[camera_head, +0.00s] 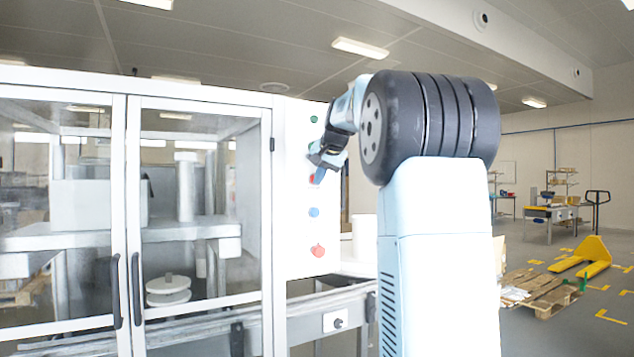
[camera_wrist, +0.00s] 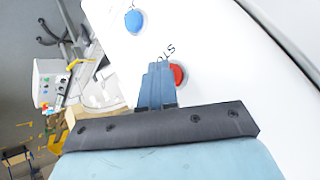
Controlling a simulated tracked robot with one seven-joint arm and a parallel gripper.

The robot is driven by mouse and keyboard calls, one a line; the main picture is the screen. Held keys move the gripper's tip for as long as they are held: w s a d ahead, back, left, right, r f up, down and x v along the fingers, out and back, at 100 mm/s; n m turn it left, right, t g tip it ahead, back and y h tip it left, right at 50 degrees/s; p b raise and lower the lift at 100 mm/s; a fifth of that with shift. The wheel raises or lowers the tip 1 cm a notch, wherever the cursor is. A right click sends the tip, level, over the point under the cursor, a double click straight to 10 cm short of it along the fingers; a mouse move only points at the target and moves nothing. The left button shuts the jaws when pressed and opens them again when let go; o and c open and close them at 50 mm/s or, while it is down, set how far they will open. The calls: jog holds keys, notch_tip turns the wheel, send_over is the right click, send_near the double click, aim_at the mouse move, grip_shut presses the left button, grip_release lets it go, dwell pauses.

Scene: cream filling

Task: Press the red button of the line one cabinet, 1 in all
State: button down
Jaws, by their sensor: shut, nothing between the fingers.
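A white control panel (camera_head: 292,225) on the glazed cabinet carries a column of coloured buttons. In the head view a red button (camera_head: 311,179) is partly covered by my gripper (camera_head: 319,176). In the wrist view this red button (camera_wrist: 178,75), with dark lettering like "STOP" beside it, sits just right of the blue fingertips (camera_wrist: 159,68). The fingers are together and empty. They partly overlap the button's left edge in the picture; I cannot tell whether they touch it. A larger red button (camera_head: 318,250) sits lower on the panel.
A blue button (camera_head: 314,212) lies between the two red ones; a green one (camera_head: 313,119) is at the top. The cabinet's glass doors (camera_head: 190,200) are closed. A conveyor (camera_head: 330,308) runs below the panel. A pallet (camera_head: 540,292) and yellow pallet jack (camera_head: 590,255) stand far right.

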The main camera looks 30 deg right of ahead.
jog(key=shift+s, duration=0.85)
jog(key=s, duration=0.5)
jog(key=shift+d, duration=0.1)
jog(key=shift+f, duration=0.1)
dwell(0.8)
